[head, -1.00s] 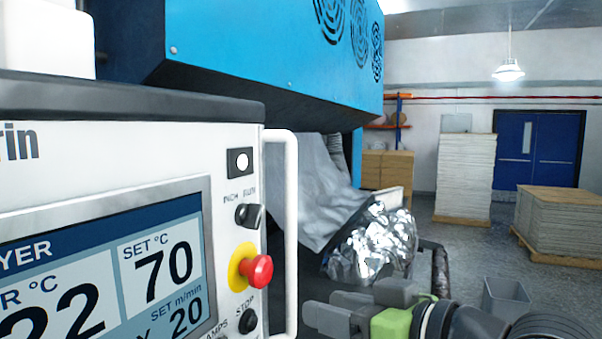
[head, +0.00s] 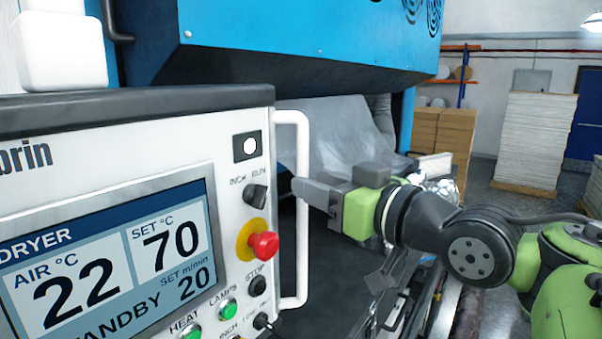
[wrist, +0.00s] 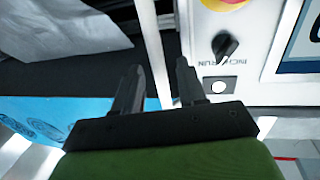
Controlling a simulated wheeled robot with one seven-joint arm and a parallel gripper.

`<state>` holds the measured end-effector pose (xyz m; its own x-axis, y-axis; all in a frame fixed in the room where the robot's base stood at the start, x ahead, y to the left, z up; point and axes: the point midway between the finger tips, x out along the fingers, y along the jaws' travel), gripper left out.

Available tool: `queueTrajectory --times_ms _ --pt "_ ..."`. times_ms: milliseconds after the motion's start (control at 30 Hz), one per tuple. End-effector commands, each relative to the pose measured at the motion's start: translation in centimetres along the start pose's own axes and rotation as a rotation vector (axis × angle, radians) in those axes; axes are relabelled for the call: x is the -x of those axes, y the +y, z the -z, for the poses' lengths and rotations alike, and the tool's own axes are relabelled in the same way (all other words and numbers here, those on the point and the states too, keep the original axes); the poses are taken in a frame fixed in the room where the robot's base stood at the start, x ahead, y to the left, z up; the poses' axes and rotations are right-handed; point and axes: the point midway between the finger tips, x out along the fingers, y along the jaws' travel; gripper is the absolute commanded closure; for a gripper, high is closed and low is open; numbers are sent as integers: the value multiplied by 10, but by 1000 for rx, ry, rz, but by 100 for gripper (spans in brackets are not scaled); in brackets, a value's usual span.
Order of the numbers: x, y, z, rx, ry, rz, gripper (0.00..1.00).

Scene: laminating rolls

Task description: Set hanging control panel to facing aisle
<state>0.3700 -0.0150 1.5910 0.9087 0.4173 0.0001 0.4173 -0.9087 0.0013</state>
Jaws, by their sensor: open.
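The hanging control panel (head: 120,140) is a white box with a dark top edge, a lit dryer screen and a column of switches; it fills the left of the head view. A white vertical handle (head: 303,130) stands on its right edge. My gripper (head: 300,190) is open at the handle's middle, crossing it from the right. In the wrist view my open fingers (wrist: 157,82) lie either side of the white handle bar (wrist: 150,40). Contact with the bar cannot be told. The panel's mounting is out of view.
A blue machine hood (head: 310,35) hangs above and behind the panel. A grey sheet (head: 335,130) and crumpled foil (head: 440,188) lie behind my gripper. A red emergency button (head: 264,245) juts out near the handle. Stacked pallets (head: 535,140) stand at the back right.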

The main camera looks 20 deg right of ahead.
Motion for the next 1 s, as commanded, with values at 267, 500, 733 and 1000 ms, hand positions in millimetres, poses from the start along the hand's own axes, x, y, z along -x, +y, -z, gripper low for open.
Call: queueTrajectory --times_ms 267,500,733,1000 --pt "-41 0 3 0 0 0 59" --pt "-43 0 1 0 0 -2 59" --pt "-42 0 1 1 0 -2 91" --pt "-42 0 1 0 -1 -2 100"
